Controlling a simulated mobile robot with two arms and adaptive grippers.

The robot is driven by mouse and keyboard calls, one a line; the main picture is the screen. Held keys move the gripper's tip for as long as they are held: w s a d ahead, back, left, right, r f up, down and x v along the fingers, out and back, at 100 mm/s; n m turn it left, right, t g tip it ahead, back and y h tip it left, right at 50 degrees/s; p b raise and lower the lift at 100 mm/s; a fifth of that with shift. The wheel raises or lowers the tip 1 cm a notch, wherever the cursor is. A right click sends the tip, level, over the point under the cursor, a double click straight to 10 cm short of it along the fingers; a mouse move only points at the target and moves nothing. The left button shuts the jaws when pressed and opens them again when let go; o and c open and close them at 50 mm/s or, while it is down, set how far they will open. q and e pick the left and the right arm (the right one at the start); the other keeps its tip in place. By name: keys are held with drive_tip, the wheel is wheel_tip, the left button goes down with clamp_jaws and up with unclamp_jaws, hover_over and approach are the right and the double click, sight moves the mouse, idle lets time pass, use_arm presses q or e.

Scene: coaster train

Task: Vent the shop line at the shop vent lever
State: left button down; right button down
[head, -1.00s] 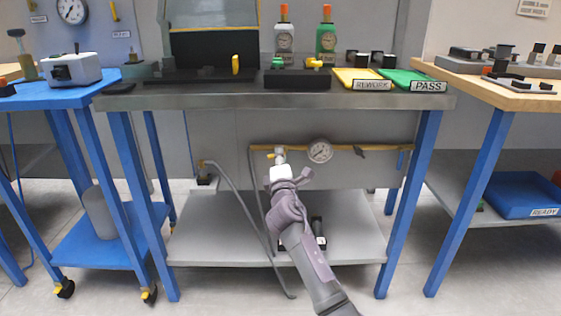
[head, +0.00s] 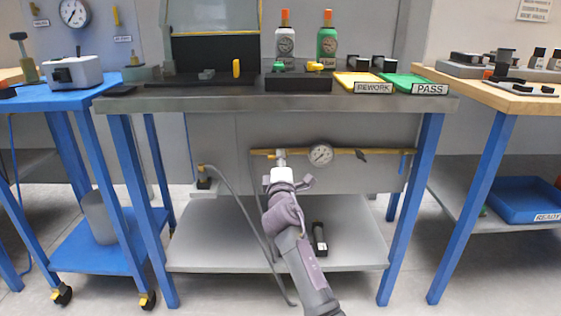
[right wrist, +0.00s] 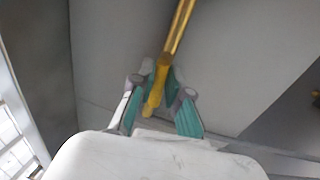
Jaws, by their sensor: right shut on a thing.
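A yellow pipe (head: 340,151) runs under the middle bench, with a round dial gauge (head: 320,155) on it. My right gripper (head: 280,158) is at the pipe's left part, left of the gauge. In the right wrist view, a yellow lever (right wrist: 153,98) lies between the fingers of my right gripper (right wrist: 158,92), which are shut on it. The yellow pipe (right wrist: 181,25) runs upward behind it. In the head view my gripper hides most of this lever. A dark handle (head: 361,155) sits farther right on the pipe. No lever label is readable. My left gripper is not in view.
The steel bench top (head: 230,103) overhangs the pipe. A grey hose (head: 240,205) hangs left of my right arm. A dark bottle-like object (head: 319,238) stands on the lower shelf (head: 210,250). Blue bench legs (head: 412,210) stand on both sides.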

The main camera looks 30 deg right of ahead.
drive_tip(key=shift+d+r+m, duration=0.2)
drive_tip(key=shift+r+m, duration=0.05)
drive_tip(key=shift+m, duration=0.05)
idle(1.2)
drive_tip(key=c, duration=1.2)
unclamp_jaws()
drive_tip(key=shift+s, duration=0.1)
drive_tip(key=shift+f, duration=0.1)
drive_tip(key=shift+a, duration=0.1)
drive_tip(key=v, duration=1.2)
